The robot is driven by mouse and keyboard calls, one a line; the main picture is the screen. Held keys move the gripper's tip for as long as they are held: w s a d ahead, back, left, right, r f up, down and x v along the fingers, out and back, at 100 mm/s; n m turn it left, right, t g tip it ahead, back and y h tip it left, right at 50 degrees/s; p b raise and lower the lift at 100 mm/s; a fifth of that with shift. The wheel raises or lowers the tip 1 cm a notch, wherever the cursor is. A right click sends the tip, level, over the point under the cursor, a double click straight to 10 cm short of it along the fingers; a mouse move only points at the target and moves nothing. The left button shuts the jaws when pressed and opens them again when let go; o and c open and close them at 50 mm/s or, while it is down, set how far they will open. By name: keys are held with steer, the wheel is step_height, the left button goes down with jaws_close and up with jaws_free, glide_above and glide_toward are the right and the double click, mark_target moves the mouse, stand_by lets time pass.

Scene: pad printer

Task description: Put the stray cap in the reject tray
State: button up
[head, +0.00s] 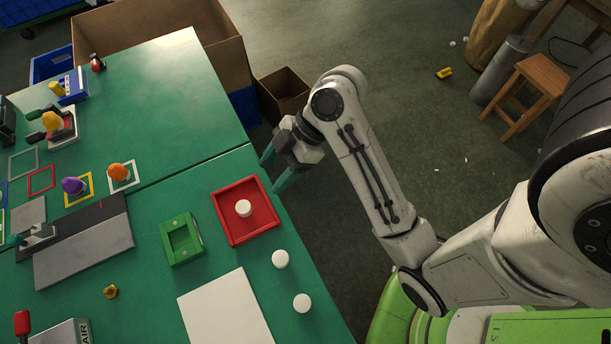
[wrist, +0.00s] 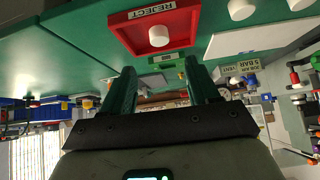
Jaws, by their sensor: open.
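A red reject tray (head: 222,223) lies on the green table near its right edge, with a white cap (head: 243,208) inside it. Two more white caps, one nearer the tray (head: 281,259) and one lower (head: 302,303), stand on the bare table below it. My gripper (head: 275,168) is open and empty at the table's right edge, just above and right of the tray. In the wrist view the tray (wrist: 185,40) labelled REJECT and its cap (wrist: 158,36) lie beyond my spread fingers (wrist: 160,80), apart from them. Another white cap (wrist: 240,9) shows beside the tray.
A green square fixture (head: 168,244) stands left of the tray, and a white sheet (head: 225,310) lies below. A grey plate (head: 85,250) and orange (head: 118,172) and purple (head: 73,186) knobs are farther left. A cardboard box (head: 283,92) stands beyond the table edge.

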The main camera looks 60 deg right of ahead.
steer(key=s+f+m+g+h, duration=0.3)
steer(key=s+f+m+h, duration=0.3)
steer(key=s+f+m, duration=0.3)
steer(key=shift+s+d+f+m+g+h, duration=0.3)
steer(key=shift+s+f+m+g, duration=0.1)
steer(key=shift+s+m, duration=0.55)
stand_by(0.8)
